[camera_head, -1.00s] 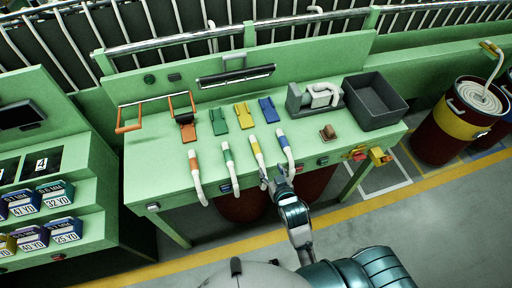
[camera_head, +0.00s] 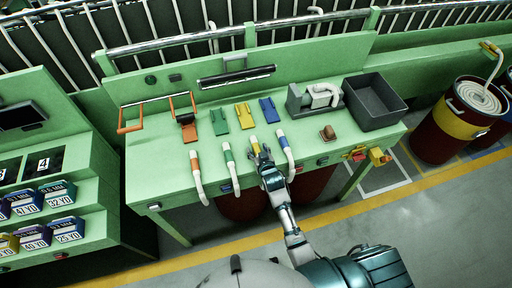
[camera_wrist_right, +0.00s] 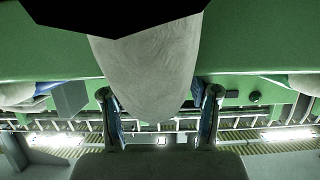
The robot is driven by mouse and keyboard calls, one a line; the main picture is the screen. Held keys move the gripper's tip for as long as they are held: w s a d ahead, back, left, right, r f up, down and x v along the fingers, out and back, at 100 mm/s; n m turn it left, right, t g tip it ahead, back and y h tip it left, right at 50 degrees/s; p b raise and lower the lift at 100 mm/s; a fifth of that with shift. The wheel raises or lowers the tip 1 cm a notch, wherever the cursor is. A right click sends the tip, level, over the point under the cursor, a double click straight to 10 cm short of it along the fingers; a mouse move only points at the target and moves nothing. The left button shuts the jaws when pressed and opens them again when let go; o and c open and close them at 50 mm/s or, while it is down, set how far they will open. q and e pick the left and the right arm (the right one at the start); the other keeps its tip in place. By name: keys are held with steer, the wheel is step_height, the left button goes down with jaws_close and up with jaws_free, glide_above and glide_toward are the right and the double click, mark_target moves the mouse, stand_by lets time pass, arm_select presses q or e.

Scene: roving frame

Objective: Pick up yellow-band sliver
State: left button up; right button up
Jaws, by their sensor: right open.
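The yellow-band sliver (camera_head: 253,140) lies at the bench's front edge, its yellow band toward the back. My right gripper (camera_head: 262,156) is over the sliver's front part and hides much of it. In the right wrist view a pale, thick sliver (camera_wrist_right: 148,65) fills the space between the two fingers of my right gripper (camera_wrist_right: 159,115). The fingers stand apart on either side of it, and I see no clear contact. My left gripper is not in view.
A blue-band sliver (camera_head: 286,150) hangs close right of my gripper; green-band (camera_head: 230,166) and orange-band (camera_head: 197,176) slivers hang to the left. Coloured clips, including a yellow one (camera_head: 245,116), lie behind. A dark bin (camera_head: 375,103) stands on the bench's right.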

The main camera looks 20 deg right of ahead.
steer(key=shift+w+f, duration=0.1)
jaws_close()
stand_by(0.3)
